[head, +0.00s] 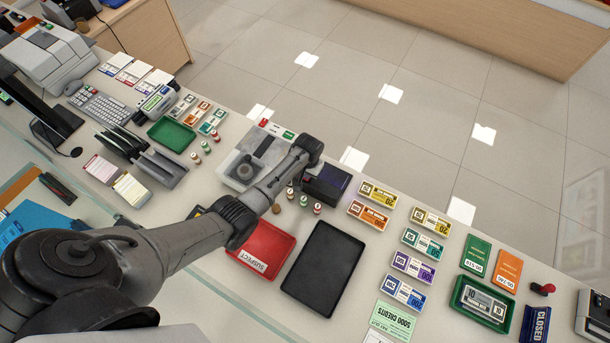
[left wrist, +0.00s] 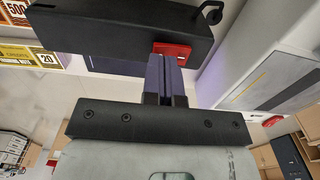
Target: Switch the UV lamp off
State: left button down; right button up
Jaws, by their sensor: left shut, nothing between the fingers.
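The UV lamp (head: 330,182) is a dark box with a navy panel on the counter, partly hidden by my left arm in the head view. In the left wrist view its black housing (left wrist: 110,28) crosses the top, with a red switch (left wrist: 180,48) on its near edge. My left gripper (left wrist: 165,62) is shut and empty, its fingertips right at the switch. I cannot tell whether they touch it. The head view shows my left arm reaching over the counter to the lamp, with the fingertips hidden. Whether the lamp is lit is unclear. My right gripper is not in view.
A grey-white machine (head: 240,165) stands close left of the lamp. Small coin rolls (head: 317,208) stand just in front. A red SUSPECT tray (head: 264,252) and a black tray (head: 322,268) lie nearer. Banknote bundles (head: 378,194) lie to the right.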

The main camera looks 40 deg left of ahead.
pick_arm(q)
jog(key=shift+f+b, duration=0.4)
jog(key=shift+f, duration=0.25)
dwell(0.3)
notch_tip(320, 180, up, 4)
jog(key=p, duration=0.4)
jog(key=shift+f, duration=0.15)
notch_tip(320, 180, up, 3)
jog(key=p, duration=0.3)
jog(key=shift+r+p, duration=0.2)
jog(key=shift+p, duration=0.2)
